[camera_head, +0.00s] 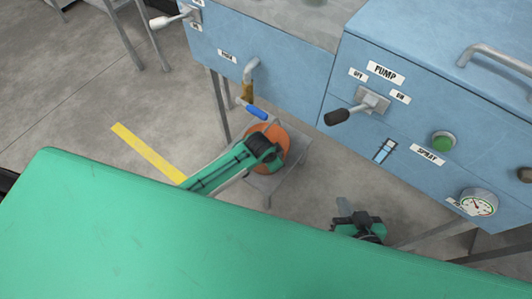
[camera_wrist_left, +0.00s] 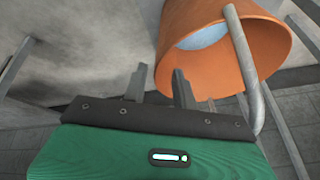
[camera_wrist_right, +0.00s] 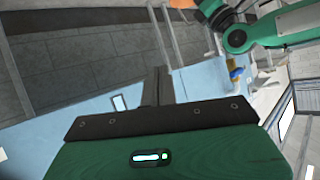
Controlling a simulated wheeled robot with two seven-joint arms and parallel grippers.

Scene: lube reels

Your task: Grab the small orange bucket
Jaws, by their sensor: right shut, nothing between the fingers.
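The small orange bucket (camera_head: 277,135) sits on a low grey metal stand (camera_head: 288,172) below the tap. My left arm reaches over the bucket and hides part of it in the head view. In the left wrist view, the bucket (camera_wrist_left: 222,50) is to the right, its mouth facing the camera with something pale blue inside. A grey bar (camera_wrist_left: 241,60) crosses in front of it.
Blue machine cabinets (camera_head: 270,65) stand behind, with a blue-handled tap (camera_head: 256,112) above the bucket and a pump lever (camera_head: 345,114) at right. A large green surface (camera_head: 210,235) fills the front. A yellow line (camera_head: 148,152) marks the open floor at left.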

